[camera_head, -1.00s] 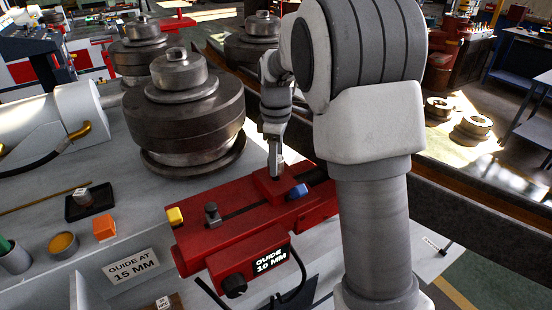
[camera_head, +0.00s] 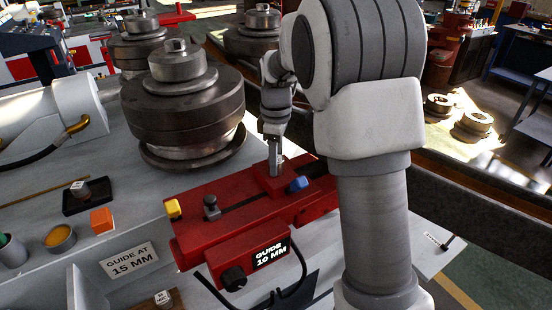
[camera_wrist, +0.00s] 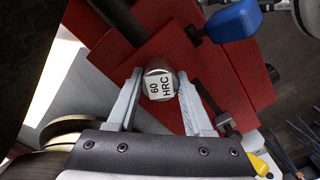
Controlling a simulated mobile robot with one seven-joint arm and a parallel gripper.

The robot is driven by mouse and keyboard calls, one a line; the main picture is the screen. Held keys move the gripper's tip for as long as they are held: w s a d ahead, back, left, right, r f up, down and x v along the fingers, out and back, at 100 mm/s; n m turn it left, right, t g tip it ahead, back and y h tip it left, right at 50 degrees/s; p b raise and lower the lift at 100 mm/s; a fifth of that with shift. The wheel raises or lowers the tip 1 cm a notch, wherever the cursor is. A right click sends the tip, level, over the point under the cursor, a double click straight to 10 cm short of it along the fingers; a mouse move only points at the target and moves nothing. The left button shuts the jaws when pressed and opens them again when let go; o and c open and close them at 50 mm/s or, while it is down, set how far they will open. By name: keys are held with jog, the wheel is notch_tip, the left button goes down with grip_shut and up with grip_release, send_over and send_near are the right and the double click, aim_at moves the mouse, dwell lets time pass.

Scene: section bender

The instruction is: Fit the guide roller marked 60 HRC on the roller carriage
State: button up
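The guide roller marked 60 HRC (camera_wrist: 158,84), a small steel cylinder with a white label on its end, shows in the wrist view. My gripper (camera_wrist: 160,76) has one finger close against each side of it and looks shut on it. In the head view my gripper (camera_head: 275,172) points down at the raised red block of the roller carriage (camera_head: 262,186). The same red carriage fills the upper middle of the wrist view (camera_wrist: 222,62). The roller's lower end is hidden, so I cannot tell whether it is seated.
Beside the fingers are a blue knob (camera_head: 298,184), a dark post (camera_head: 211,208) and a yellow block (camera_head: 173,208). Large steel rolls (camera_head: 185,105) stand behind. Another small labelled roller (camera_head: 82,190) sits on a black pad at left. An orange block (camera_head: 101,220) is near it.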

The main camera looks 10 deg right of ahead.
jog(key=o, duration=0.5)
jog(key=shift+r, duration=0.1)
notch_tip(320, 180, up, 17)
jog(key=shift+r, duration=0.2)
jog(key=shift+s, duration=0.1)
jog(key=s+m+t, duration=0.3)
jog(key=s+m, duration=0.4)
jog(key=s, duration=0.8)
jog(key=s+f+m+t, duration=0.1)
jog(key=s+f+m, duration=0.1)
jog(key=s, duration=0.4)
jog(key=s+f+m+t+b, duration=0.1)
jog(key=s+f+m, duration=0.2)
jog(key=s+f, duration=0.2)
jog(key=shift+s+f+m+t, duration=0.3)
jog(key=shift+s, duration=0.1)
